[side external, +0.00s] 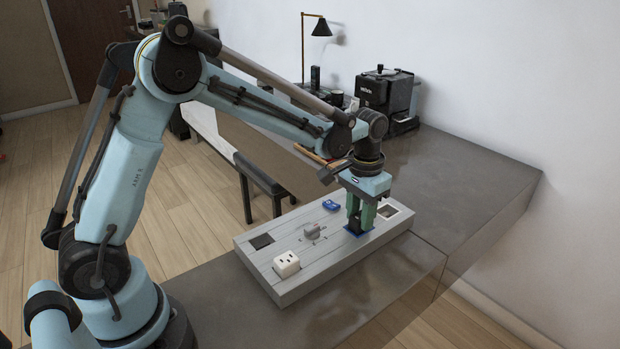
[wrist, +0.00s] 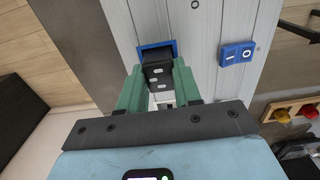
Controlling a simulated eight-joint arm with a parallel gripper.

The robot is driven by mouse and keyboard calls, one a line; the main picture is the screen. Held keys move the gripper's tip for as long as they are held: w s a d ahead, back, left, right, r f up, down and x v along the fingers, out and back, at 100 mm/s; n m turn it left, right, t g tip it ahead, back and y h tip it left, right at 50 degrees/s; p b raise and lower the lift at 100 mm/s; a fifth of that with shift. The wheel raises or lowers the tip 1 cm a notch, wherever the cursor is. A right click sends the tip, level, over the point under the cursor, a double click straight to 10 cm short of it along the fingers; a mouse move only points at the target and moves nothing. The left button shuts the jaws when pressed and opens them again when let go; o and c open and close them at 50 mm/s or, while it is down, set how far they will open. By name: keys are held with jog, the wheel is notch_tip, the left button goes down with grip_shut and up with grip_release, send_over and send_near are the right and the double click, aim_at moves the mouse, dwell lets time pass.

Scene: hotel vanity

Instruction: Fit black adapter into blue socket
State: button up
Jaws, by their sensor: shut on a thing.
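My gripper (side external: 360,213) has green fingers and points down over the right half of the grey board (side external: 272,287). It is shut on the black adapter (wrist: 158,76), which shows between the fingers (wrist: 159,88) in the wrist view, with small pale marks on its face. The blue socket (wrist: 143,49) shows as a blue rim just beyond the adapter. In the side view the blue socket (side external: 352,235) lies directly under the fingertips. The adapter and fingers cover most of the socket. I cannot tell whether the adapter's lower end is inside it or just above it.
A blue rocker switch (wrist: 236,53) is beside the socket; it also shows in the side view (side external: 331,205). The board carries a grey knob (side external: 312,231), a white outlet (side external: 287,264), a dark square (side external: 261,241) and a white-rimmed opening (side external: 397,207). A coffee machine (side external: 385,92) stands behind.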

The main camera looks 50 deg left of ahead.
aim_at(360, 216)
jog(key=shift+f, duration=0.15)
jog(key=o, duration=1.1)
jog(key=shift+o, duration=0.2)
notch_tip(360, 216, up, 12)
dwell(0.5)
jog(key=s+a+f+t, duration=0.1)
jog(key=s+t, duration=0.2)
jog(key=s, duration=0.5)
jog(key=s+a+f+t, duration=0.1)
jog(key=s+t, duration=0.3)
jog(key=s, duration=0.4)
jog(key=shift+a+f, duration=0.25)
jog(key=shift+f, duration=0.1)
